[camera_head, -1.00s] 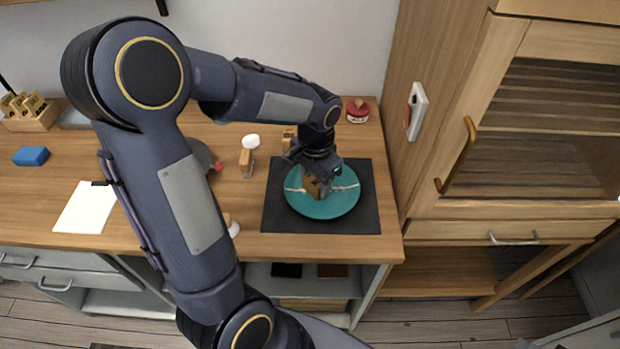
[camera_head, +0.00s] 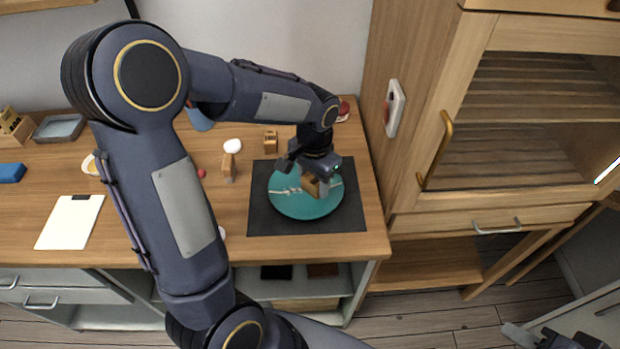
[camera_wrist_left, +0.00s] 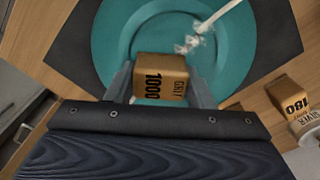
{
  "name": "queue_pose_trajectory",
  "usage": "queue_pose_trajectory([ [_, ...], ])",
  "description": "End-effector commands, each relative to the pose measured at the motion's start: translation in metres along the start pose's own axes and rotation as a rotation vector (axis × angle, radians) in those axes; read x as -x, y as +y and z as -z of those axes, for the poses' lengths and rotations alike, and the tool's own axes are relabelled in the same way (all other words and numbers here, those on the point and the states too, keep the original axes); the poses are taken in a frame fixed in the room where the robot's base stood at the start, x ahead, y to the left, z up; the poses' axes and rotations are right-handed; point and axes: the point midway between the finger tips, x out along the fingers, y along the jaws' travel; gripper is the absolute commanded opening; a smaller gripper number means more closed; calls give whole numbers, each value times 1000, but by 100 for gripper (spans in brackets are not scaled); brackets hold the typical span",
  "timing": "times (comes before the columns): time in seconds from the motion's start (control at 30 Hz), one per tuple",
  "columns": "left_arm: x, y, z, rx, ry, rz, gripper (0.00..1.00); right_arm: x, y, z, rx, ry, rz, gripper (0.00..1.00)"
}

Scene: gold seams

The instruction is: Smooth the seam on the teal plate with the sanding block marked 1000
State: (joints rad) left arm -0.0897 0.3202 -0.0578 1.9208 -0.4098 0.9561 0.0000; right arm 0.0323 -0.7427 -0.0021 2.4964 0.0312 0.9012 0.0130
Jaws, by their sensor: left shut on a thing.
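The teal plate (camera_head: 290,208) lies on a dark mat, with a pale, uneven seam (camera_head: 285,190) across it. The plate (camera_wrist_left: 115,30) and rough pale bits of the seam (camera_wrist_left: 188,44) also show in the left wrist view. My left gripper (camera_head: 317,176) is shut on the wooden sanding block marked 1000 (camera_wrist_left: 160,78), with a finger on each side. In the head view, the block (camera_head: 311,185) is over the plate's right half, along the seam line. I cannot tell whether it touches. Part of my right gripper (camera_head: 553,339) shows at the lower right; its jaws are unclear.
A block marked 180 (camera_wrist_left: 290,95) stands beside the mat (camera_head: 262,222). Other small blocks (camera_head: 229,166) (camera_head: 270,141) stand left of and behind the plate. A white clipboard (camera_head: 70,222) lies at left. A wooden cabinet (camera_head: 460,200) rises close on the right.

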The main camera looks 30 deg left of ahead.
Motion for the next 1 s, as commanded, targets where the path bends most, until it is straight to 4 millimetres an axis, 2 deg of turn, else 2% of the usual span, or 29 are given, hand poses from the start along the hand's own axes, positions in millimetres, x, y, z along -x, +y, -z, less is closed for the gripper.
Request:
queue_pose_trajectory([
  [0.37,1,-1,16,0,1,0,29,4,-2,2,0,0,0,36],
  [0.7,-2,7,7,-1,1,0,29,0,0,0,0,0,0,36],
  [1.0,-2,3,10,-1,0,0,29,1,-1,1,0,0,0,36],
])
